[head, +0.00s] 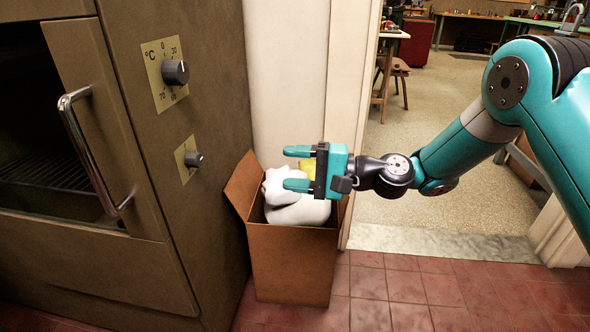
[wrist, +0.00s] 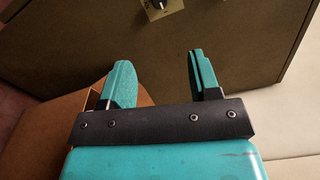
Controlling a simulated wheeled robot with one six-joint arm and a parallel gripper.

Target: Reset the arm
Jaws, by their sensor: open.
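My gripper (head: 297,168) is open, with its two teal fingers apart and nothing between them. It points left toward the oven front, in front of or above the open cardboard box (head: 291,262). In the wrist view my gripper (wrist: 160,80) also shows open and empty, with the brown oven panel beyond its fingertips. My teal arm reaches in from the right side of the head view.
A brown oven (head: 125,270) with a metal door handle (head: 92,150) and two knobs stands at left. A doorway at right opens onto a room with a stool (head: 395,75). Red floor tiles (head: 440,290) are clear.

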